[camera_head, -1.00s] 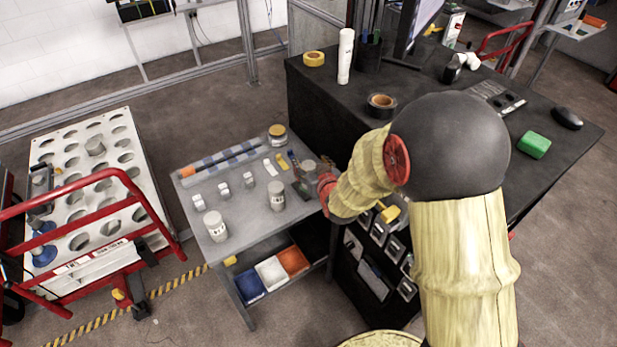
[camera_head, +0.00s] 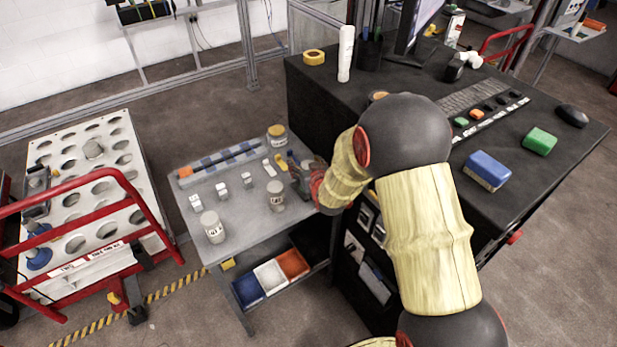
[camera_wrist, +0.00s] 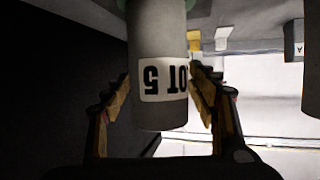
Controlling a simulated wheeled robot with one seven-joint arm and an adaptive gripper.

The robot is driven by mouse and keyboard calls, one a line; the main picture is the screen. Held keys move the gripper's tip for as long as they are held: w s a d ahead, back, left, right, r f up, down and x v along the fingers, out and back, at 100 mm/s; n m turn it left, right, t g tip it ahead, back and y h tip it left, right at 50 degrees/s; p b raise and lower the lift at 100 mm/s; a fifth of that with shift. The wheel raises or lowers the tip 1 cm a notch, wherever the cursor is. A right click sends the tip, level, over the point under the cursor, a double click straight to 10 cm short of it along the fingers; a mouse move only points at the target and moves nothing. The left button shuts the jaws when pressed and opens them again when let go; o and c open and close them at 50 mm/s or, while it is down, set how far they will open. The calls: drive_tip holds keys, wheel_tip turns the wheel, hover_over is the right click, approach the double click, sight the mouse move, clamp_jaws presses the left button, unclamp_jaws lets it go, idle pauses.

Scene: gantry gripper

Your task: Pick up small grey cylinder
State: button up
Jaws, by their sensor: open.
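A grey cylinder (camera_wrist: 158,60) with a white label reading "OT 5", upside down in the picture, fills the middle of the wrist view. My gripper (camera_wrist: 160,78) is open, with one finger on each side of this cylinder. Narrow gaps seem to show between the fingers and its sides; contact is unclear. In the head view my gripper (camera_head: 300,178) is at the right edge of the grey side table (camera_head: 246,222). There the cylinder at the gripper is mostly hidden by the gripper and too small to make out.
A labelled grey cylinder (camera_head: 276,196) stands just left of my gripper, and a larger one (camera_head: 212,227) stands at the front left. The black desk (camera_head: 530,185) is close on the right.

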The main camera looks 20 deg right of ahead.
drive_tip(key=c, duration=1.5)
drive_tip(key=shift+r, duration=0.1)
clamp_jaws()
